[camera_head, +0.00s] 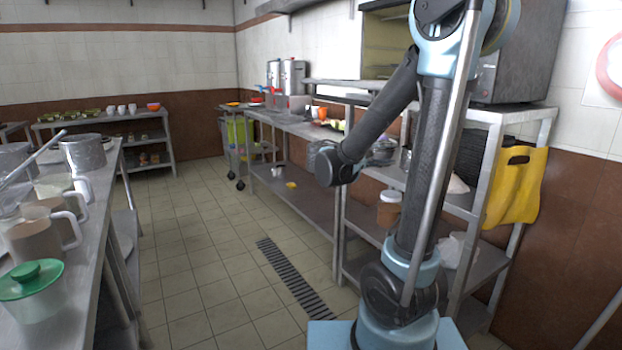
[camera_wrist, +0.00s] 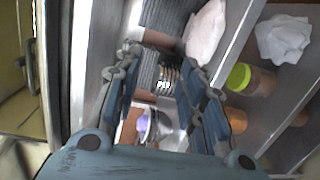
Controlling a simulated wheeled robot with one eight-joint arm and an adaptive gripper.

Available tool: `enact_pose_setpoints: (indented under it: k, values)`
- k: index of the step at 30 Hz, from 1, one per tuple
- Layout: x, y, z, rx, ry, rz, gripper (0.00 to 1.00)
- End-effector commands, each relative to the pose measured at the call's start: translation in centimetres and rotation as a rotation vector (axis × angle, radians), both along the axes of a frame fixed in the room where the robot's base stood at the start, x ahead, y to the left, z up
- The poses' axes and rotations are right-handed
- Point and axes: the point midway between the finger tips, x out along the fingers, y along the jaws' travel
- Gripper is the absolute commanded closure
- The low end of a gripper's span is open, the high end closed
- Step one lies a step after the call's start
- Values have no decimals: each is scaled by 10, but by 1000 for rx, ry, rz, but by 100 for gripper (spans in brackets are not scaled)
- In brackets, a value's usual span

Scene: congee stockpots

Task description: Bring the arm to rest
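My arm (camera_head: 437,140) stands at the right of the head view, in front of the steel shelving, with a dark link reaching down and left. My gripper (camera_wrist: 154,58) shows in the wrist view with its two fingers apart. I see nothing held between them; shelf items show in the gap beyond.
The steel shelving (camera_head: 520,112) is close behind my arm, with a yellow bag (camera_head: 516,187) on its side. A lime-lidded jar (camera_wrist: 238,77) and white cloth (camera_wrist: 284,38) show beyond the fingers. The left counter (camera_head: 100,190) holds pots and jugs. Tiled floor (camera_head: 200,240) between is clear.

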Motion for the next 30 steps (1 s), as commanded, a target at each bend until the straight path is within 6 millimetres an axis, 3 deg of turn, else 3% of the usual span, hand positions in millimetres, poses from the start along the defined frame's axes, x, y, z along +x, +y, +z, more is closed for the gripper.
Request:
enact_pose_setpoints:
  k: [6,14,23,30]
  values:
    - [-43,-37,-40,233,86,-48,63]
    - [-101,-52,-92,526,156,-102,63]
    - [-170,-36,-147,875,193,-162,63]
    - [-217,-2,-184,1161,187,-207,63]
